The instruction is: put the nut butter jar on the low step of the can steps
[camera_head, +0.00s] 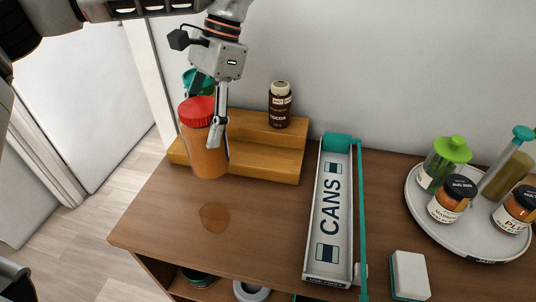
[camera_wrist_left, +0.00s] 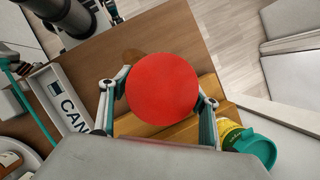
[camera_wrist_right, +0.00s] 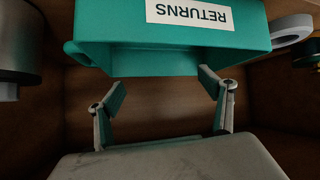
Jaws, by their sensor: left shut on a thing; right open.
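The nut butter jar (camera_head: 207,155), orange-brown with a red lid, is upright at the left part of the wooden can steps (camera_head: 262,164). My left gripper (camera_head: 206,118) is shut on it; the left wrist view shows the red lid (camera_wrist_left: 163,88) between the two fingers. The jar's base overlaps the low step's front edge in the head view; I cannot tell whether it rests on the step or hangs just above or before it. My right gripper (camera_wrist_right: 165,100) is open and empty, facing a teal bin inside a wooden compartment.
A cocoa bottle (camera_head: 280,105) stands on the upper step. A green-lidded jar (camera_wrist_left: 248,143) is at the steps' left end. A CANS tray (camera_head: 329,210) lies right of the steps, then a white turntable (camera_head: 475,236) with jars. The teal RETURNS bin (camera_wrist_right: 170,55) faces my right gripper.

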